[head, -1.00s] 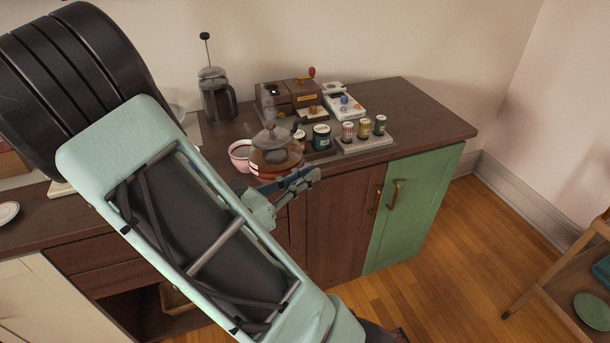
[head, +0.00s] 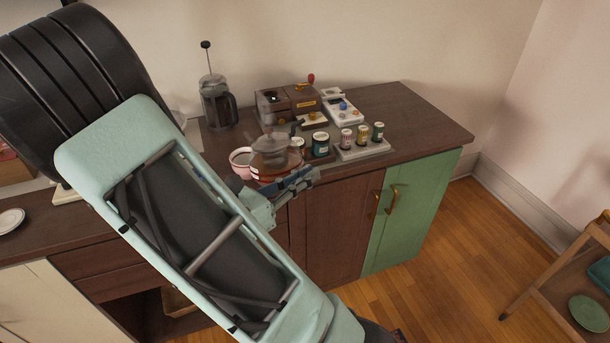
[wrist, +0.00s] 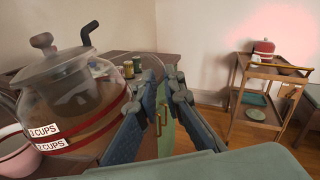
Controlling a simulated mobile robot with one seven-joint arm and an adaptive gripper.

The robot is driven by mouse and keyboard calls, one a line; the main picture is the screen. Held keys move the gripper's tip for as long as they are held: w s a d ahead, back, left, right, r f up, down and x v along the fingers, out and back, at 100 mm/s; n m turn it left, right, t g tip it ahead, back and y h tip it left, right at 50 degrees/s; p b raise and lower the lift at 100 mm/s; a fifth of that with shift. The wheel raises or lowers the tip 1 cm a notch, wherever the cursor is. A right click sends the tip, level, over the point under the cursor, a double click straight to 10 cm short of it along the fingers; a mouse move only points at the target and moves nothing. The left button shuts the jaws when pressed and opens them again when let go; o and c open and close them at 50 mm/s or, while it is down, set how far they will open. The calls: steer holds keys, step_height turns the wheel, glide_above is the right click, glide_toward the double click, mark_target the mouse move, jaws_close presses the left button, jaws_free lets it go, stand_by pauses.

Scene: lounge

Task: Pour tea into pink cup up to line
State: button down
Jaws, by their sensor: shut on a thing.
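The glass teapot (head: 277,170) holds brown tea and has a grey lid, a dark spout and red bands. The pink cup (head: 239,165) stands on the counter just left of the teapot. In the wrist view only part of the cup (wrist: 14,158) shows.
The dark wooden counter (head: 425,127) has free room at right. A French press (head: 217,105) and a wooden grinder box (head: 288,103) stand behind. Several small tins (head: 320,145) are right of the teapot. A wooden trolley (wrist: 270,75) stands beyond.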

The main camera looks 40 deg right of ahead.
mark_target(303, 161)
steer(key=shift+r+p, duration=0.55)
steer(key=shift+r, duration=0.1)
steer(key=shift+w+r+n+p, duration=0.1)
steer(key=shift+r+n+p, duration=0.5)
steer(key=shift+r+p, duration=0.2)
steer(key=shift+w+r+n+p, duration=0.1)
steer(key=shift+r+n+p, duration=0.45)
steer(key=shift+p, duration=0.8)
stand_by(5.2)
